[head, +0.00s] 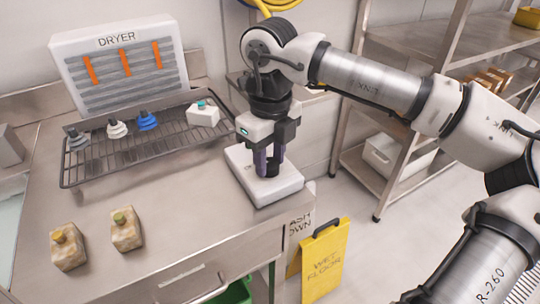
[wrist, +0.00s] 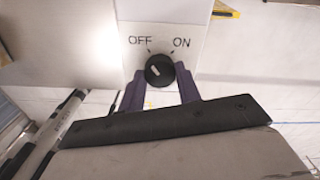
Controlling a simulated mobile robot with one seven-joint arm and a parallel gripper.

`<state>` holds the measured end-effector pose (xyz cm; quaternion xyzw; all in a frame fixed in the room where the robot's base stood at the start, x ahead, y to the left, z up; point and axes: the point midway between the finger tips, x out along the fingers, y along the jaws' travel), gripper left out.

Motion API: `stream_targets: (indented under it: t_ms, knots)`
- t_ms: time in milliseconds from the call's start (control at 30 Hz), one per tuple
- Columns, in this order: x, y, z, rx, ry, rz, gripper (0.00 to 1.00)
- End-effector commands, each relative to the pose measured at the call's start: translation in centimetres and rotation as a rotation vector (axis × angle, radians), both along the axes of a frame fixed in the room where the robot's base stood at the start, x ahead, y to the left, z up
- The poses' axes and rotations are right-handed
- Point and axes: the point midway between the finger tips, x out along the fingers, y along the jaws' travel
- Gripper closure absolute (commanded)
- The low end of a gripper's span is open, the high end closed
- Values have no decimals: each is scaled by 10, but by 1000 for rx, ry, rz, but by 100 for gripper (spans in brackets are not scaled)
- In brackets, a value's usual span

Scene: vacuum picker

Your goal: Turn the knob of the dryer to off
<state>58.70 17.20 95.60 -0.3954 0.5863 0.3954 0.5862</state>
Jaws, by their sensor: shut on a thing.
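The dryer's control box (head: 290,187) is a white block at the right end of the steel counter. Its black round knob (wrist: 159,69) sits below the printed words OFF on the left and ON on the right. The knob's white mark lies left of its middle and appears to slant up and left, toward OFF. My gripper (head: 267,167) points down over the box, its purple fingers shut on the knob, one on each side in the wrist view (wrist: 160,82). In the head view the fingers mostly hide the knob and lettering.
The white DRYER panel (head: 115,41) with orange strips stands behind a wire rack (head: 165,150) holding suction cups and a white block. Two tan blocks (head: 126,232) stand at the counter's front left. A yellow wet-floor sign (head: 325,265) and steel shelves (head: 395,200) are to the right.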

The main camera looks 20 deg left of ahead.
Motion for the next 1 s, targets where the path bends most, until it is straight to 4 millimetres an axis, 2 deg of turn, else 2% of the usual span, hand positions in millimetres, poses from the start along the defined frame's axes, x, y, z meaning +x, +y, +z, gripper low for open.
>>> stream_targets:
  t_ms: [100,133,300,567,667,767,1000]
  knots:
    - [0,0,0,1,0,0,89]
    - [0,0,0,1,0,0,64]
    - [0,0,0,0,0,0,45]
    - [0,0,1,1,0,-1,45]
    - [1,0,7,1,-3,-2,45]
    - [0,0,20,0,-2,-3,45]
    - [1,1,76,2,-4,-3,45]
